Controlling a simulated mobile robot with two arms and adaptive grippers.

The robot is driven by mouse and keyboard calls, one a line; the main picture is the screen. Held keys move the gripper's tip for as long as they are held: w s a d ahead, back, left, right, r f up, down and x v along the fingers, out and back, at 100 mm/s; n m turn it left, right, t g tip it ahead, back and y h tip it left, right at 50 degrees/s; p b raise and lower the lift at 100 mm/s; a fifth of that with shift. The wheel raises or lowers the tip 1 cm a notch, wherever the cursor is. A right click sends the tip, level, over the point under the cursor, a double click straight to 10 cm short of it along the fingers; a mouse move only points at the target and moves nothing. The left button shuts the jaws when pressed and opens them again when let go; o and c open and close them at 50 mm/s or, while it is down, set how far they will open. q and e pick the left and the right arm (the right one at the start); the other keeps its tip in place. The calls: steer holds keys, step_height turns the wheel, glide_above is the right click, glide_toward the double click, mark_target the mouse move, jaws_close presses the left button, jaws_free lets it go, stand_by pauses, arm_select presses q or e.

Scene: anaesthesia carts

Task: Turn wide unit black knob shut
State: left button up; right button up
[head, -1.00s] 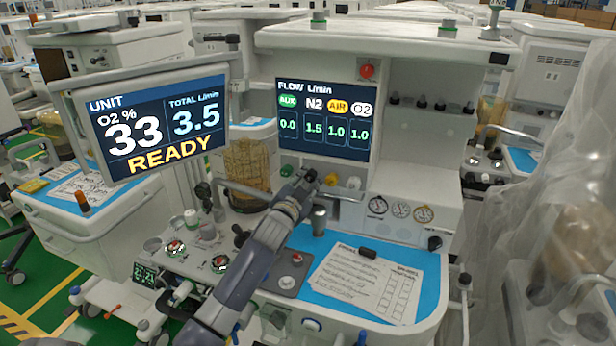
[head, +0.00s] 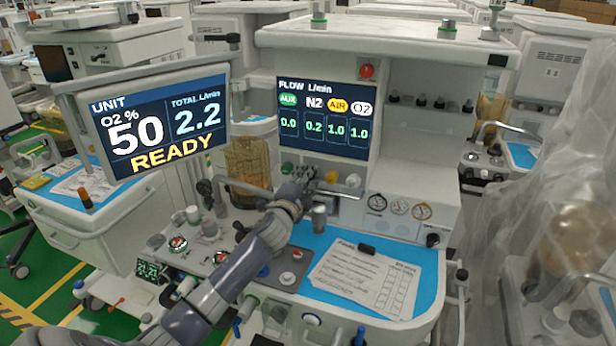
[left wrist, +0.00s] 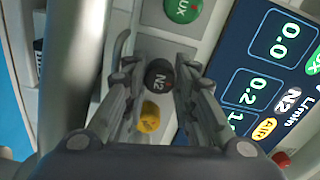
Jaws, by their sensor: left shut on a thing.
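The black knob (left wrist: 158,78), marked N2, sits between the green AUX knob (left wrist: 183,8) and the yellow knob (left wrist: 149,117) in the left wrist view. My left gripper (head: 306,178) is at the knob row under the flow screen (head: 324,118). Its fingers (left wrist: 160,76) are closed on the black knob, one on each side. In the head view the gripper largely hides this knob. The flow screen reads N2 0.2, AIR 1.0, O2 1.0 and AUX 0.0. The left screen (head: 155,120) reads O2 50 %, total 2.2, READY. My right gripper is not in view.
A horizontal rail (head: 245,187) runs in front of the knob row. The yellow knob (head: 331,177) and white knob (head: 353,180) are close on the right. Papers (head: 368,279) lie on the blue worktop. A plastic-covered unit (head: 570,240) stands at right.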

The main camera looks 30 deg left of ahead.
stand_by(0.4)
arm_select(q)
steer(key=o, duration=1.1)
steer(key=shift+c, duration=0.2)
steer(key=shift+f, duration=0.1)
steer(key=v, duration=0.7)
steer(key=shift+s+a+f, duration=0.15)
steer(key=shift+s+f, duration=0.05)
steer(key=shift+s, duration=0.25)
steer(key=shift+s+d+r, duration=0.15)
steer(key=shift+d, duration=0.2)
